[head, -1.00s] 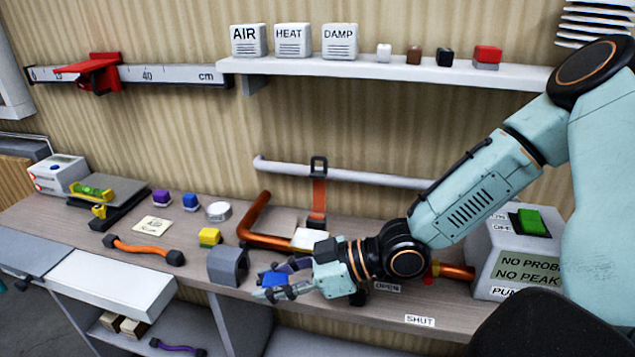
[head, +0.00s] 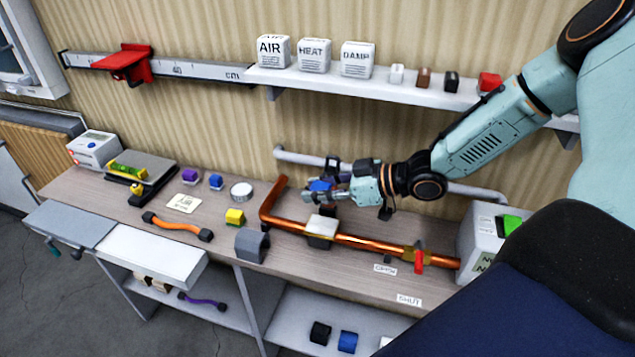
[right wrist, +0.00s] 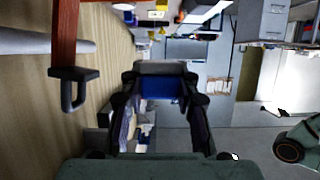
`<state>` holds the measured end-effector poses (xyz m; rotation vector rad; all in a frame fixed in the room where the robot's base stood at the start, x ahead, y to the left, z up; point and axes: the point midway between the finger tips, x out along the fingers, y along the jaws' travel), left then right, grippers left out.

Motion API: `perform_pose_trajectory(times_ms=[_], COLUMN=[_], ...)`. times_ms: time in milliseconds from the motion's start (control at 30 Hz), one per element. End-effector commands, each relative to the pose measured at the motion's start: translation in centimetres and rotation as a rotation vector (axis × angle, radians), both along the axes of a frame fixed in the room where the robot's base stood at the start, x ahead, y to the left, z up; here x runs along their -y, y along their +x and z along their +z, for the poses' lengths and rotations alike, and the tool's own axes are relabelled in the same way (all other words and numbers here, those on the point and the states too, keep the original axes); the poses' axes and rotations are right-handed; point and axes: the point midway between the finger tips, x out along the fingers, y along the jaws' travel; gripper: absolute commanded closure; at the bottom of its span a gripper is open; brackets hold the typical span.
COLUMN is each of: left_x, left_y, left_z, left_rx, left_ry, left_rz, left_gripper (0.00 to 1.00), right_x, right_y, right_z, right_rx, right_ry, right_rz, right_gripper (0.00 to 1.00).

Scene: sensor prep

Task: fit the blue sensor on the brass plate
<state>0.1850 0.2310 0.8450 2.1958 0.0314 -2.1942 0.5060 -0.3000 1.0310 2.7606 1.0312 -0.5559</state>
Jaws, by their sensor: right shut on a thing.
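My right gripper (head: 338,190) is shut on the blue sensor (head: 320,185) and holds it above the back of the workbench, near the wall pipe. In the right wrist view the blue sensor (right wrist: 158,88) sits between the two dark fingers. I cannot surely pick out the brass plate. A pale block (head: 321,226) sits on the copper pipe (head: 362,241) below the gripper, apart from the sensor. My left gripper is not in view.
A white wall pipe (head: 295,155) runs behind the gripper. A strap with a dark buckle (right wrist: 74,88) hangs close by in the right wrist view.

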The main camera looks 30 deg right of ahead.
Motion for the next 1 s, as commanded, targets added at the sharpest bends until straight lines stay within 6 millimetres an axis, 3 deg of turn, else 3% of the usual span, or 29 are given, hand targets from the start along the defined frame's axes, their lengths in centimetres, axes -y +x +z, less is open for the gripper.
perform_pose_trajectory(times_ms=[600, 1000], left_x=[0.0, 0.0], left_y=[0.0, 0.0], left_z=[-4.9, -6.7], left_rx=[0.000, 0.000], left_ry=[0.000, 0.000], left_rz=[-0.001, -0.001], left_gripper=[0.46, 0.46], right_x=[0.2, 0.2], right_y=[-0.1, -0.1], right_z=[-4.0, -6.9], right_rx=[0.001, 0.000], right_ry=[0.000, 0.000], right_rz=[-0.002, 0.000], right_gripper=[1.00, 1.00])
